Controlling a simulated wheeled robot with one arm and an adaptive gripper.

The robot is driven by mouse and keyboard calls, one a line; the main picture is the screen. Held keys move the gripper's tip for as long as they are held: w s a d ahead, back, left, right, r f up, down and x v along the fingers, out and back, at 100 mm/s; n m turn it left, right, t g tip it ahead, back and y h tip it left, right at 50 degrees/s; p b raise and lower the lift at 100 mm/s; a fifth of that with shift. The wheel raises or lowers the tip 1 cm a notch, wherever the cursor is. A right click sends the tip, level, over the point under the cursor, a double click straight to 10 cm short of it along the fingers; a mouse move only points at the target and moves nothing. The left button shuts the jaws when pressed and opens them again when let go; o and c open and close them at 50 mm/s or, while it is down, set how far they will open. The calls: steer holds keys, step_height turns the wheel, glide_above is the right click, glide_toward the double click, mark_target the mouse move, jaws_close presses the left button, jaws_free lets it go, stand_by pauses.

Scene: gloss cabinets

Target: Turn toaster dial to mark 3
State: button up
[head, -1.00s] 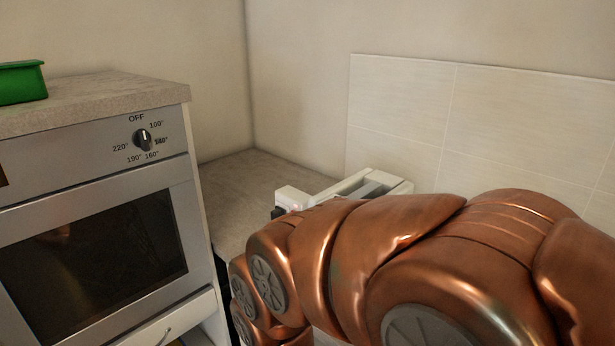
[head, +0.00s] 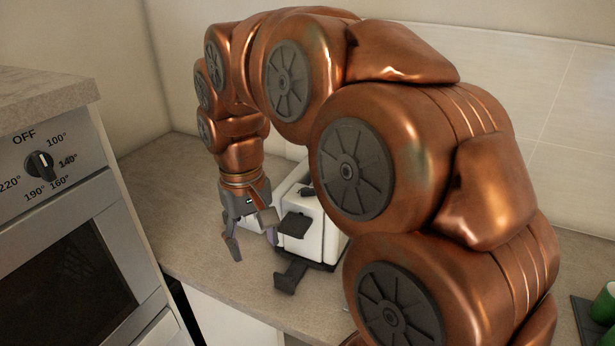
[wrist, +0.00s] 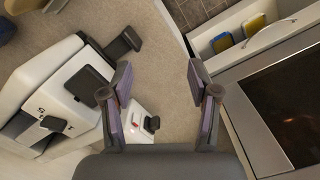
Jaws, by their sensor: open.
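The white toaster (head: 302,232) stands on the counter, partly hidden behind my arm in the head view. Two black tabs stick out from it. In the wrist view the toaster (wrist: 28,88) is at the left, its front tilted, with the black tabs and a small dark knob (wrist: 55,123) beside faint marks. I cannot read the marks or tell which one a dial points to. My gripper (head: 254,247) is open and empty, pointing down over the counter just left of the toaster, apart from it. Its spread fingers (wrist: 158,75) also show in the wrist view.
The oven (head: 60,230) with its own temperature knob (head: 40,165) is at the left. An open drawer (wrist: 235,35) holds blue and yellow items. A small white object with a dark top (wrist: 142,123) shows between my fingers.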

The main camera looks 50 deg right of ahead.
steer(key=w+d+r+m+p, duration=0.1)
steer(key=w+d+r, duration=0.15)
steer(key=d, duration=0.25)
steer(key=w+d+r+m, duration=0.1)
steer(key=d+r+m, duration=0.15)
steer(key=d, duration=0.25)
step_height(320, 180, up, 4)
steer(key=m+p, duration=0.1)
steer(key=m, duration=0.1)
glide_above(308, 188)
steer(key=shift+f+n+t, duration=0.2)
steer(key=shift+n+t, duration=0.05)
steer(key=shift+t, duration=0.15)
steer(key=shift+f+p, duration=1.3)
steer(key=shift+f, duration=2.6)
jaws_close()
